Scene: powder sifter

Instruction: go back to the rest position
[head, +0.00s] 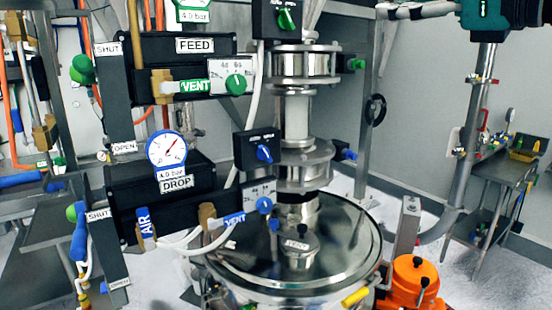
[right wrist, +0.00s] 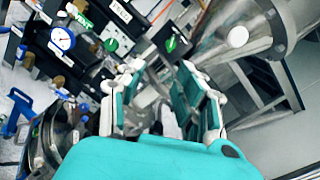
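The sifter (head: 300,240) stands in the middle of the head view, with a round shiny lid and a vertical column of clamped tubes above it. My right gripper (right wrist: 160,70) is open in the right wrist view, with two teal-padded fingers apart and nothing between them. Part of my right gripper (head: 395,11) also shows at the top right edge of the head view, high and apart from the sifter column. My left gripper is not in view.
Black FEED (head: 195,46) and DROP (head: 175,183) valve boxes with a pressure gauge (head: 167,149) stand left of the column. An orange unit (head: 412,285) stands at lower right. A metal side table (head: 505,168) is at far right. Pale floor shows between them.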

